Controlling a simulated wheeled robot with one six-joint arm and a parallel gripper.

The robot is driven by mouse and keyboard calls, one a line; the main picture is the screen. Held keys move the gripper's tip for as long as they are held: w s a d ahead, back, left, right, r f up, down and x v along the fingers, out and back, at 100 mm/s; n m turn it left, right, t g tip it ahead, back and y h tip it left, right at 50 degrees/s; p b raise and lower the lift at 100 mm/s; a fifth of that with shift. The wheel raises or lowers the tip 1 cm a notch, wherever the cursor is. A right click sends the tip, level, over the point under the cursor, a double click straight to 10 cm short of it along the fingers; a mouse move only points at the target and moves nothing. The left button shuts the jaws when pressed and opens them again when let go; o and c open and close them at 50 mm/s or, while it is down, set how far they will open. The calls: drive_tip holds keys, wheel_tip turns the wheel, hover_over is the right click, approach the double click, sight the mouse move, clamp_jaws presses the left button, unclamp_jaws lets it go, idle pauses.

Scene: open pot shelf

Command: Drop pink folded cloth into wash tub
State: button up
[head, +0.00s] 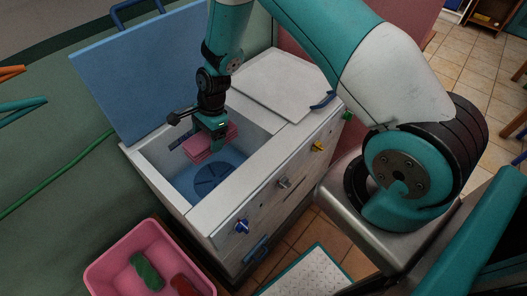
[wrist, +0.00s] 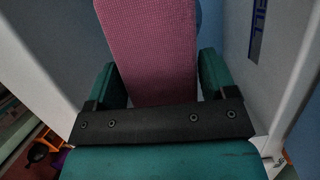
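The pink folded cloth (head: 199,154) hangs under my gripper (head: 215,140), inside the opening of the wash tub. In the wrist view the cloth (wrist: 150,45) fills the space between my two fingers (wrist: 160,78), and they are shut on it. The wash tub (head: 161,178) is a blue basin set in a white cabinet, with a round dark disc at its bottom. The cloth is above the tub floor and apart from it, as far as I can see. My gripper hides part of the cloth's far side.
The tub's blue lid (head: 135,75) stands open behind. A white cover (head: 275,85) lies right of the opening. The cabinet front (head: 262,215) carries several coloured taps. A pink bin (head: 115,262) with green and red rolls stands on the floor at lower left.

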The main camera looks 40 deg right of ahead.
drive_tip(key=o, duration=0.3)
drive_tip(key=b+v, duration=0.1)
drive_tip(key=v, duration=1.6)
drive_tip(key=shift+r, duration=0.25)
drive_tip(key=s+a+r+n, duration=0.7)
drive_tip(key=s+r+n, duration=0.4)
drive_tip(key=s+n, duration=0.1)
drive_tip(key=s+a+r+n, duration=0.2)
drive_tip(key=s+r+n, duration=0.1)
drive_tip(key=s+n, duration=0.8)
drive_tip(key=s, duration=0.3)
drive_tip(key=shift+s+r+n+y, duration=0.2)
drive_tip(key=shift+s+n+y, duration=0.15)
drive_tip(key=shift+n+y, duration=0.05)
